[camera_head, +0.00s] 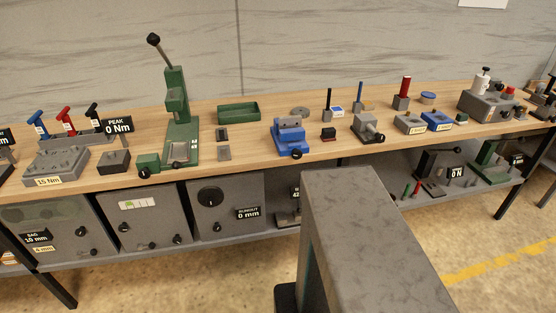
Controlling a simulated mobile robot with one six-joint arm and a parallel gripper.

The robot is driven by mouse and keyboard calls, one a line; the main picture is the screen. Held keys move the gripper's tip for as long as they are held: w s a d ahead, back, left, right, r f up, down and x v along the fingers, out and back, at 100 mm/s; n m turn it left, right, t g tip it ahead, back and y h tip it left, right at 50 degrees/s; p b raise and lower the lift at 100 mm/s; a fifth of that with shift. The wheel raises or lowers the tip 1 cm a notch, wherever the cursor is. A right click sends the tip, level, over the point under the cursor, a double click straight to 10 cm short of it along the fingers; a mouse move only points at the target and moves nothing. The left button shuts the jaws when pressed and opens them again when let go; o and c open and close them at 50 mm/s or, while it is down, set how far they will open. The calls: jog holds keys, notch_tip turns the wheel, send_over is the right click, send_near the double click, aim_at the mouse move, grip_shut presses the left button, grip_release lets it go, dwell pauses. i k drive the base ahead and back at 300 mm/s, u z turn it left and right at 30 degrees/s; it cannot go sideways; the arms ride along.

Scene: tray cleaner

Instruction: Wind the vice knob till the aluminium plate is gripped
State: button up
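A blue vice (289,138) stands near the front edge of the wooden bench, at the middle of the head view. A black knob (297,153) sits on its front, facing me. A small grey piece (289,122) shows at the top of the vice; I cannot tell whether it is the aluminium plate or whether the jaws touch it. To its right is a grey vice-like fixture (366,125) with a dark knob (380,138) at its front. My gripper is not in view; only a large grey part of my own body shows, below the blue vice.
A green press (177,110) with a tall lever and a green tray (238,112) stand to the left on the bench (255,162). The floor in front is open.

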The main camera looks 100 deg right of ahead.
aim_at(297, 154)
jog(key=z, duration=0.05)
jog(key=i, duration=0.65)
jog(key=u, duration=0.75)
jog(key=k, duration=0.1)
jog(key=z, duration=2.9)
jog(key=i, duration=0.6)
